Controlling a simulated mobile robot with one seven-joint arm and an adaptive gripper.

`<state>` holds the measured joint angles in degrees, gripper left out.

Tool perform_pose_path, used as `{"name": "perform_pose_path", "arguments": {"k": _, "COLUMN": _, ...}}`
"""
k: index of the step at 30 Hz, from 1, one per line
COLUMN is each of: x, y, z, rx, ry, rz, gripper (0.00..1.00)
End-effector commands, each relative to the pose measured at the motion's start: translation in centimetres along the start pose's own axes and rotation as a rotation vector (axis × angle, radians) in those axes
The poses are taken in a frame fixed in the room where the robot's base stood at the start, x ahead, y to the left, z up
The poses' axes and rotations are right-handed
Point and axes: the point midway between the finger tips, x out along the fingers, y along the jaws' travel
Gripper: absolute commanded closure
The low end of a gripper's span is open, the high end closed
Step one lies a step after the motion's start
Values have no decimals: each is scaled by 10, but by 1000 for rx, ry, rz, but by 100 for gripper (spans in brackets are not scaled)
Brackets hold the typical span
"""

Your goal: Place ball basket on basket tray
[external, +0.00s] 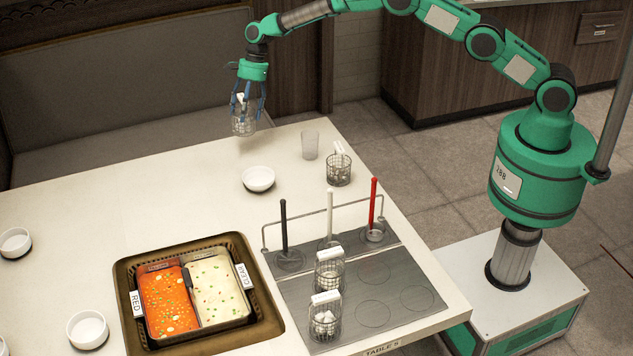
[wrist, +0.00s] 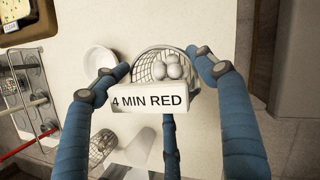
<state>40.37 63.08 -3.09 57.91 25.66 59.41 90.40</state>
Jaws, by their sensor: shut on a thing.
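The ball basket (external: 243,127) is a small round wire basket with a white tag on its rim. In the wrist view the tag reads "4 MIN RED" and pale balls (wrist: 172,68) lie inside the basket (wrist: 146,70). My gripper (external: 246,112) has its blue fingers closed around it, above the far edge of the white table. The basket tray (external: 405,275) is a dark grey plate with marked circles at the table's near right. Two tagged baskets (external: 330,275) (external: 325,322) stand on its left part; circles on its right part are empty.
A wire rail with black, white and red upright handles (external: 330,212) crosses the tray's back. Another basket (external: 339,172), a clear cup (external: 310,145) and a white bowl (external: 258,179) stand behind it. A two-part soup pot (external: 197,295) is sunk left of the tray.

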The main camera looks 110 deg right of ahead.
Motion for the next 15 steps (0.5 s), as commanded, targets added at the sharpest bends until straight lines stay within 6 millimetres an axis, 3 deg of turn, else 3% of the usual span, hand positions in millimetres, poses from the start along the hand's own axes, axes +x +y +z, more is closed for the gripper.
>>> {"name": "perform_pose_path", "arguments": {"k": 8, "x": -14, "y": -1, "z": 6, "rx": -2, "ry": -1, "rz": -3, "gripper": 66}}
{"name": "perform_pose_path", "arguments": {"k": 15, "x": -54, "y": -1, "z": 23, "rx": -1, "ry": -1, "rz": -4, "gripper": 66}}
